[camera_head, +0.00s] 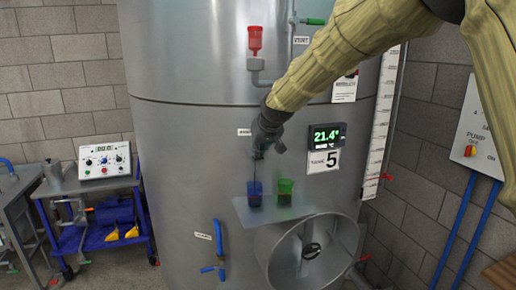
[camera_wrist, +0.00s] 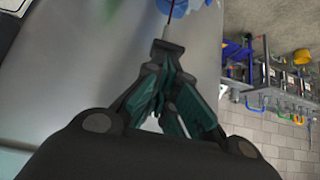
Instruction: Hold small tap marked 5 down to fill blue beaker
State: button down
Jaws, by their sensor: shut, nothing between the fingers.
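The steel tank (camera_head: 190,160) carries a plate marked 5 (camera_head: 325,161). My gripper (camera_head: 259,150) is at the tank's front, left of that plate, with its fingers pointing down. The wrist view shows the fingers (camera_wrist: 168,47) closed together with nothing between them. The small tap is hidden or too small to make out at my gripper. A thin dark line runs from below my fingers towards the blue beaker (camera_head: 254,188). That beaker stands upright on a small shelf (camera_head: 302,209), with dark contents low in it.
A green beaker (camera_head: 285,186) stands close to the right of the blue one. Below are a round hatch (camera_head: 345,235) and a blue pipe valve (camera_head: 219,250). A blue cart (camera_head: 100,215) stands left; a pump panel (camera_head: 477,135) hangs right.

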jog(key=shift+r, duration=0.15)
jog(key=shift+r+p, duration=0.55)
jog(key=shift+r, duration=0.1)
jog(key=r+p, duration=0.1)
jog(key=r, duration=0.1)
jog(key=r+p, duration=0.1)
jog(key=shift+w+a+r+p, duration=0.15)
jog(key=shift+w+r+p, duration=0.2)
jog(key=shift+w+r, duration=0.05)
jog(key=shift+s+r+b, duration=0.15)
jog(key=shift+r+b, duration=0.2)
jog(key=shift+b, duration=0.15)
jog(key=w+r+b+v, duration=0.1)
jog(key=b+v, duration=0.2)
jog(key=v, duration=0.6)
jog(key=shift+w+a+r+b, duration=0.15)
jog(key=shift+w+a+b, duration=0.05)
jog(key=shift+b, duration=0.1)
jog(key=shift+a, duration=0.1)
